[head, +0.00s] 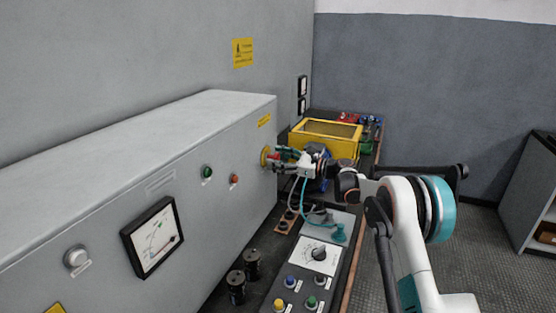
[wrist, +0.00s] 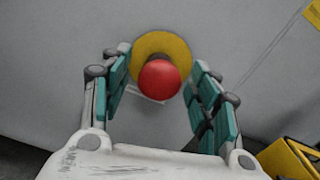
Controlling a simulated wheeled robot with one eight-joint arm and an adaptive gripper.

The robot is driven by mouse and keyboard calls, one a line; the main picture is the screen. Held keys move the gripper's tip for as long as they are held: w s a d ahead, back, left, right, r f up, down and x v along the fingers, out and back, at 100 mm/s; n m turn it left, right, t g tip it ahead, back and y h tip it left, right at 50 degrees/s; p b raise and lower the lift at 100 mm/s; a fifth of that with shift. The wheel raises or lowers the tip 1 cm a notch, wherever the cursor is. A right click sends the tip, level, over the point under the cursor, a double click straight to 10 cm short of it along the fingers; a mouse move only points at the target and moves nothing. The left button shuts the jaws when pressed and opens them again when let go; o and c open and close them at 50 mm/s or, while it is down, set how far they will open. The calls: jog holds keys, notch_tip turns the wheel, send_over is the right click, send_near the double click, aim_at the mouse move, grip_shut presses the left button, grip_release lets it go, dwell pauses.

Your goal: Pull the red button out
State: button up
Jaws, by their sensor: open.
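The red button (wrist: 159,79) is a round red mushroom head on a yellow disc (wrist: 176,46), mounted on the front of the grey cabinet (head: 150,175). In the wrist view it lies between my two teal-padded fingers, nearer their tips, with a gap on each side. My gripper (wrist: 160,88) is open and does not touch the button. In the head view my gripper (head: 280,157) is at the right end of the cabinet front, and its fingers partly cover the button and the yellow disc (head: 265,157).
A yellow box (head: 326,128) stands on the bench behind my gripper; its corner shows in the wrist view (wrist: 290,160). A control panel with a dial (head: 319,254) and coloured buttons lies below. Dark cylinders (head: 252,264) stand by the cabinet. A green button (head: 207,173) is left on the cabinet.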

jog(key=v, duration=1.2)
jog(key=shift+r, duration=0.1)
